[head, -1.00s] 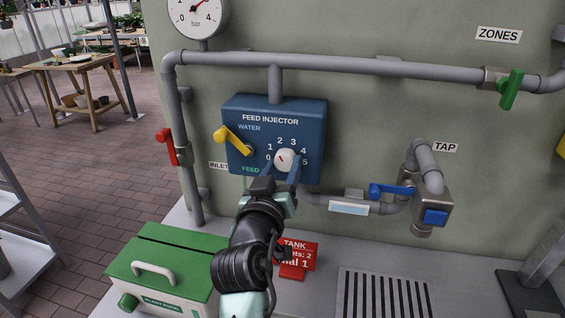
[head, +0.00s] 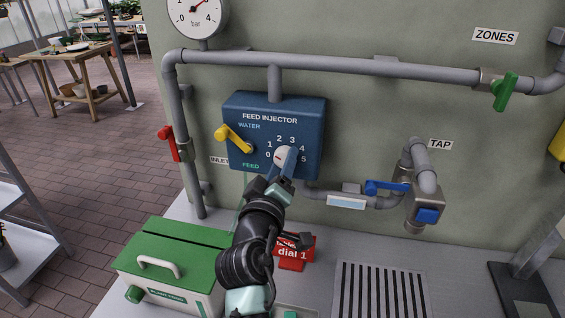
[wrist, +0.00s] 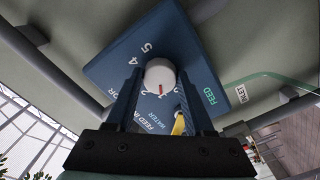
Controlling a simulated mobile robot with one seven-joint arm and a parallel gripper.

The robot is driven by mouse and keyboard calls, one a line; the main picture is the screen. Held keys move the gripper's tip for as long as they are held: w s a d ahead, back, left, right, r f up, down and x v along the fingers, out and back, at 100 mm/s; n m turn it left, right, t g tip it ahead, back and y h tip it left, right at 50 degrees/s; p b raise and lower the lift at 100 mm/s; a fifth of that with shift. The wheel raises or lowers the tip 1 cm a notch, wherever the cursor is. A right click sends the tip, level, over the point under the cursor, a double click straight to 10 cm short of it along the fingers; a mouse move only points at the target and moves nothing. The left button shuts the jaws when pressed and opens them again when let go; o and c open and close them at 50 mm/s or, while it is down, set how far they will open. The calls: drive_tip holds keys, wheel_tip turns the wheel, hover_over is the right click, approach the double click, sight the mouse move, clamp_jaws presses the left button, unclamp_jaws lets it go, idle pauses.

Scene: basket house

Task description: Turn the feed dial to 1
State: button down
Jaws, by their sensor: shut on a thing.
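The feed dial (head: 281,154) is a white round knob with a red mark, on the blue feed injector box (head: 313,113). Numbers 0 to 5 are printed around it. In the head view the red mark lies on the knob's left side, roughly toward the 0; its exact reading is hard to tell. My gripper (head: 283,166) is shut on the dial, with one finger on either side. The 1 is not clear there.
A yellow lever (head: 234,139) sits left of the dial on the box. A red valve handle (head: 169,142), a blue tap lever (head: 386,187) and grey pipes surround it. A green-lidded box (head: 180,245) and a red sign (head: 294,254) stand on the bench below.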

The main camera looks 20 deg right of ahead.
idle(0.3)
drive_tip(key=shift+c, duration=1.4)
unclamp_jaws()
drive_tip(key=b+v, duration=0.2)
drive_tip(key=v, duration=1.1)
drive_tip(key=a+r+m+t+y+p, duration=0.1)
drive_tip(key=a+r+t+y, duration=0.15)
drive_tip(key=r, duration=0.75)
drive_tip(key=a+r+m+t+y, duration=0.1)
drive_tip(key=a+r+m+t, duration=0.15)
drive_tip(key=r, duration=0.65)
drive_tip(key=s+a+r+t+y, duration=0.2)
drive_tip(key=s+r, duration=0.1)
drive_tip(key=r, duration=0.3)
drive_tip(key=s+a+r+t+y+p, duration=0.1)
drive_tip(key=s+a+r+t+y, duration=0.1)
drive_tip(key=r, duration=0.4)
drive_tip(key=s+a+r+t+y, duration=0.2)
drive_tip(key=s+r+t, duration=0.1)
drive_tip(key=s+r, duration=0.2)
drive_tip(key=shift+s+a+r, duration=0.3)
drive_tip(key=shift+a+r, duration=0.05)
drive_tip(key=shift+r, duration=0.5)
